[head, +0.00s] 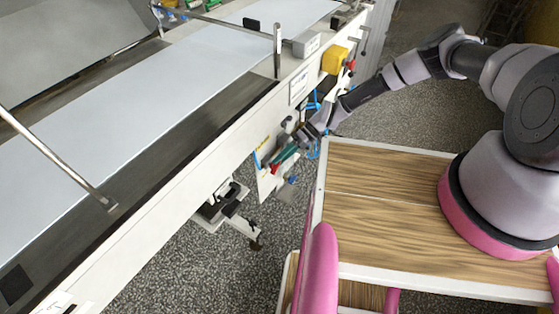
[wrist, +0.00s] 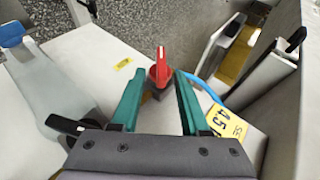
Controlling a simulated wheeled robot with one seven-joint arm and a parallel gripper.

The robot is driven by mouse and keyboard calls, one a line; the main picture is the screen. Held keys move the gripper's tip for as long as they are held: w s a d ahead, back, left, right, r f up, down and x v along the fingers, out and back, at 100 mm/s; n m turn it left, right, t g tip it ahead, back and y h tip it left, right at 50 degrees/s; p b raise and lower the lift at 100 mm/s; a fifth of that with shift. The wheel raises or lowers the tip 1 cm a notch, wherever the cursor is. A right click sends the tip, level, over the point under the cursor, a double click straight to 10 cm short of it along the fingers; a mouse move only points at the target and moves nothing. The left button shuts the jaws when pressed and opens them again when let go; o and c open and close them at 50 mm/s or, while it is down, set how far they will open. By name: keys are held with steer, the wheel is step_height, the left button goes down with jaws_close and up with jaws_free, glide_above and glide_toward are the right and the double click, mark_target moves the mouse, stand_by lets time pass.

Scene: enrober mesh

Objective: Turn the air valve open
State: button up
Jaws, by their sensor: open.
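The air valve (wrist: 161,68) has a red handle and sits on a white panel in the wrist view. The handle points away from my gripper, close to the picture's vertical. My gripper (wrist: 158,80) is open, with one green finger on each side of the valve. I see gaps between the handle and both fingers, so it does not look gripped. In the head view my gripper (head: 286,154) is beside the machine's side, below the conveyor edge. A small red part near its tips looks like the valve (head: 277,171), partly hidden.
A yellow tag (wrist: 226,121) and a blue hose (wrist: 208,91) are close to the right finger. A black lever (wrist: 65,126) is at the left. The conveyor machine (head: 190,205) fills the left of the head view. A yellow box (head: 335,60) is above my forearm.

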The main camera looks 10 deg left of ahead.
steer(key=v, duration=0.9)
steer(key=shift+w+d+r, duration=0.2)
steer(key=shift+d, duration=0.1)
